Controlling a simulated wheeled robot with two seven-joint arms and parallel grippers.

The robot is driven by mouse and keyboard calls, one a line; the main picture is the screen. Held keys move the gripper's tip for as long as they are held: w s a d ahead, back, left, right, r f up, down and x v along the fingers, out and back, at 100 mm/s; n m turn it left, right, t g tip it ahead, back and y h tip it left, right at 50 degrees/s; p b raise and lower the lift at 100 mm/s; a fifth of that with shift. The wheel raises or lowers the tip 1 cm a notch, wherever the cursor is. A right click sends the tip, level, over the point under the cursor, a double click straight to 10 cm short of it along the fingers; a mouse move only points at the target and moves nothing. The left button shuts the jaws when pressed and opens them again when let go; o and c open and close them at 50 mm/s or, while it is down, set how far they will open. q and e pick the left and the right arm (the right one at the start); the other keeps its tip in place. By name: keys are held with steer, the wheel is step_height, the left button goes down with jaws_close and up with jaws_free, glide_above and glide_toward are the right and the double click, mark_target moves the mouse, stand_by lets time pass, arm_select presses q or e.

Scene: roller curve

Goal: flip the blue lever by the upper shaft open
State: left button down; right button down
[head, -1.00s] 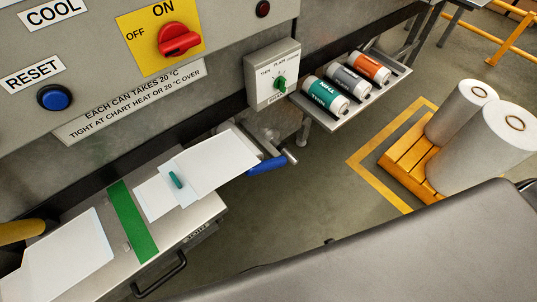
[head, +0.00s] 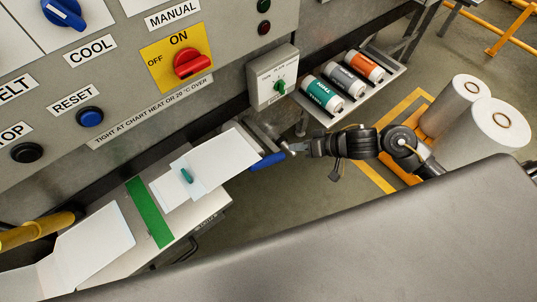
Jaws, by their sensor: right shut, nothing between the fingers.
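The blue lever (head: 266,162) sticks out at the right end of the bench, beside the end of a metal shaft (head: 262,134). Papers partly cover the parts to its left. My right gripper (head: 291,149) comes in from the right, just right of the lever and close to the shaft end. Its fingers are shut with nothing between them. I cannot tell whether they touch the lever or the shaft. My left gripper is not in view.
A grey selector box (head: 272,73) with a green knob hangs above the lever. A shelf (head: 392,82) with several cans is at upper right. Papers (head: 228,158) lie on the bench.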

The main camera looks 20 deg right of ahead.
glide_above(268, 162)
steer(key=d, duration=0.2)
step_height(268, 162, down, 5)
steer(key=f, duration=0.1)
steer(key=a+f, duration=0.1)
steer(key=f, duration=0.1)
steer(key=shift+w+a+f, duration=0.1)
steer(key=shift+w+a, duration=0.1)
steer(key=shift+a, duration=0.1)
steer(key=shift+s+a+f, duration=0.15)
steer(key=shift+a+f, duration=0.1)
steer(key=shift+f, duration=0.3)
